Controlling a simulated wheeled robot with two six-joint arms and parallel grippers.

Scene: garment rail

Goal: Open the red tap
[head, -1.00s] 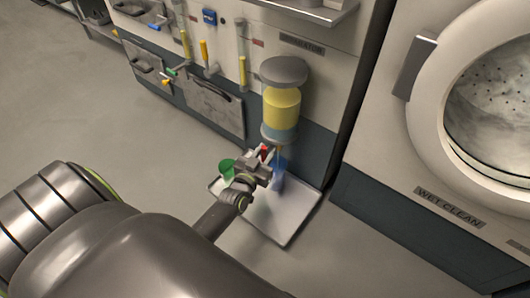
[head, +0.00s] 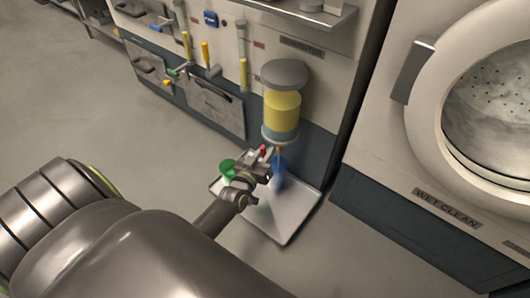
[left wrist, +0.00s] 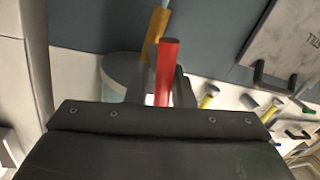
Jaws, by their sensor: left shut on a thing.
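The red tap handle (head: 263,149) shows as a small red tip below the separator vessel (head: 283,108), which holds a yellow layer over a blue one. In the left wrist view the red handle (left wrist: 167,70) stands between my two dark fingers, with a brass-coloured pipe (left wrist: 156,32) behind it. My left gripper (head: 262,166) is shut on the red handle, just under the vessel. The fingers hide part of the tap in the head view. My right gripper is not in view.
A pale tray (head: 288,217) lies on the floor under the vessel. A green cup (head: 227,166) and a blue cup (head: 279,166) are at the tray's far side. A washing machine (head: 440,200) stands at right. Open floor lies at left.

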